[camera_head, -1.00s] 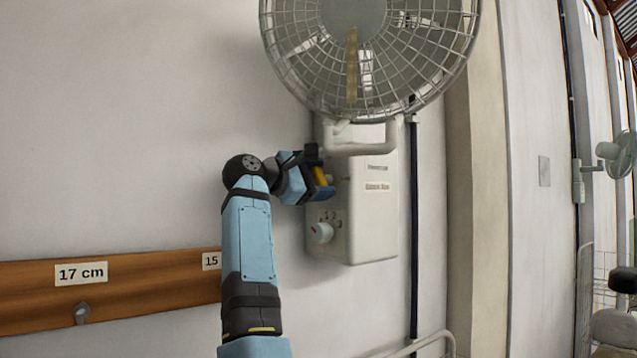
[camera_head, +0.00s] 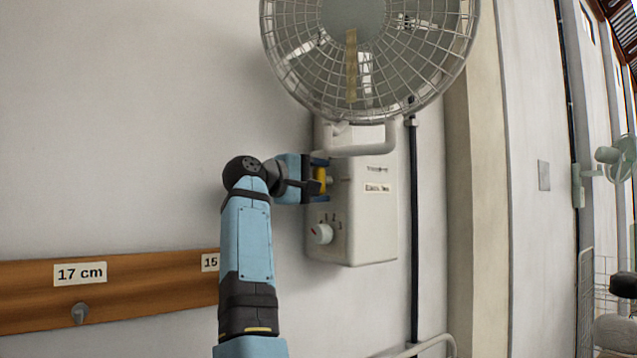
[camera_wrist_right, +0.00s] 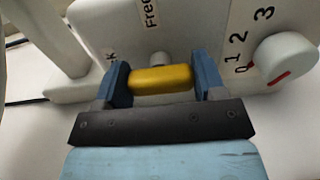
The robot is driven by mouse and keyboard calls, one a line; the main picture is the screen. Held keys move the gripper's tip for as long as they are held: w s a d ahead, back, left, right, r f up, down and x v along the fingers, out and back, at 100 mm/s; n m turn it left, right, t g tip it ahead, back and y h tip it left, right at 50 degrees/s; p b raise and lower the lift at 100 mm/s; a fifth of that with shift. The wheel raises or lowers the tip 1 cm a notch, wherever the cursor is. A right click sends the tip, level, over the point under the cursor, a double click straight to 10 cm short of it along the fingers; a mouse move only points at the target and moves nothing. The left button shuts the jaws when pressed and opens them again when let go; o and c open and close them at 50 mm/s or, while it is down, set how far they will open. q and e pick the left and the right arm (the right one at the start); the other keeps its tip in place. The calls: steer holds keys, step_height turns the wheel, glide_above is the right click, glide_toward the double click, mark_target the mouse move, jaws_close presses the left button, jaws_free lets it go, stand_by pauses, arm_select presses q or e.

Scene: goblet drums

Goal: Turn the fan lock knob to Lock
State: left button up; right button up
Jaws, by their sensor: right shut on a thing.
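The fan lock knob is yellow (camera_wrist_right: 162,79) and sits on the side of the white fan control box (camera_head: 368,220), on a short pale stem. My right gripper (camera_head: 322,180) is shut on it, with one blue finger at each end of the knob; the grip also shows in the right wrist view (camera_wrist_right: 165,82). In the wrist view, lettering reading "Free" is above the knob, and a label ending in "k" is partly hidden near the left finger. My left gripper is not in view.
A white speed dial (camera_head: 321,234) with a red mark and numbers is just below the knob. The caged fan (camera_head: 420,60) hangs above the box. A wooden rail (camera_head: 140,290) with "17 cm" and a hook runs along the wall at lower left.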

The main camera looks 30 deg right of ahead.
stand_by(0.4)
steer(key=o, duration=0.9)
steer(key=shift+a, duration=0.1)
steer(key=a, duration=0.4)
steer(key=s+a+b, duration=0.1)
steer(key=a, duration=0.4)
steer(key=s+a+b, duration=0.1)
steer(key=a, duration=0.3)
steer(key=shift+a, duration=0.25)
steer(key=shift+f, duration=0.1)
